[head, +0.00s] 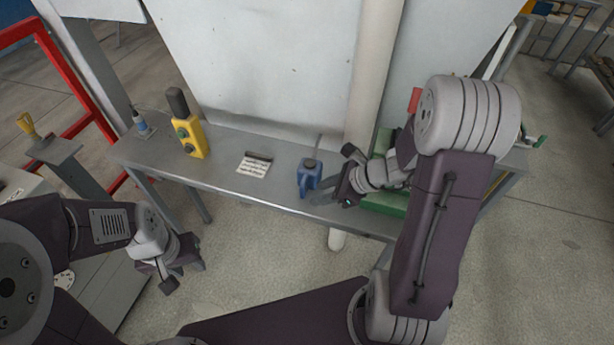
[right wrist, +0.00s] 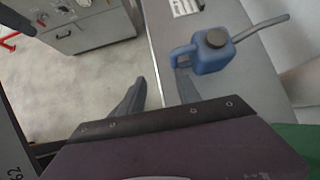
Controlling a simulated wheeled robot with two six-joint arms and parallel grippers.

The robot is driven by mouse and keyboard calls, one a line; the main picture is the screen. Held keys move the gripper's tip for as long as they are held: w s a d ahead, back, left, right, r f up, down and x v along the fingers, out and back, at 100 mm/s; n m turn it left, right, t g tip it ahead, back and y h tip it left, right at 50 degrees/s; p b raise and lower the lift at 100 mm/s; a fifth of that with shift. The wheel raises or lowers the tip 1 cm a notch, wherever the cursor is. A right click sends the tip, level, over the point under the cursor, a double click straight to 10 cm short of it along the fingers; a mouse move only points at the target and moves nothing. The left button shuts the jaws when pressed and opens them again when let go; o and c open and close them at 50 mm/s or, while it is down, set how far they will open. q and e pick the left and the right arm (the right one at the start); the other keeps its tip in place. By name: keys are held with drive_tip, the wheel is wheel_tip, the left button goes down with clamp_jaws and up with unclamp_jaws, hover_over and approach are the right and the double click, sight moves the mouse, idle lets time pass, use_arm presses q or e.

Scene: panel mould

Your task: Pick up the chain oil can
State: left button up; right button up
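A blue can (head: 309,176) with a dark round cap, a side handle and a thin grey spout stands upright on the grey bench (head: 225,178). It also shows in the right wrist view (right wrist: 213,62), handle towards my fingers. My right gripper (head: 325,193) is open and empty, just right of the can in the head view. In the right wrist view its fingers (right wrist: 158,96) are apart. One fingertip is close to the can's handle; I cannot tell whether they touch. My left gripper (head: 180,277) looks open and empty, low in front of the bench.
A green thing (head: 384,203) lies behind my right arm. A pale pipe (head: 376,65) rises behind the bench.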

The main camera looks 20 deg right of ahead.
sight(312, 167)
drive_tip(key=w+f+m+t, duration=0.1)
drive_tip(key=w+f+m, duration=0.1)
drive_tip(key=w+f, duration=0.1)
drive_tip(key=shift+w, duration=0.15)
drive_tip(key=shift+x, duration=2.65)
drive_tip(key=shift+r, duration=0.2)
clamp_jaws()
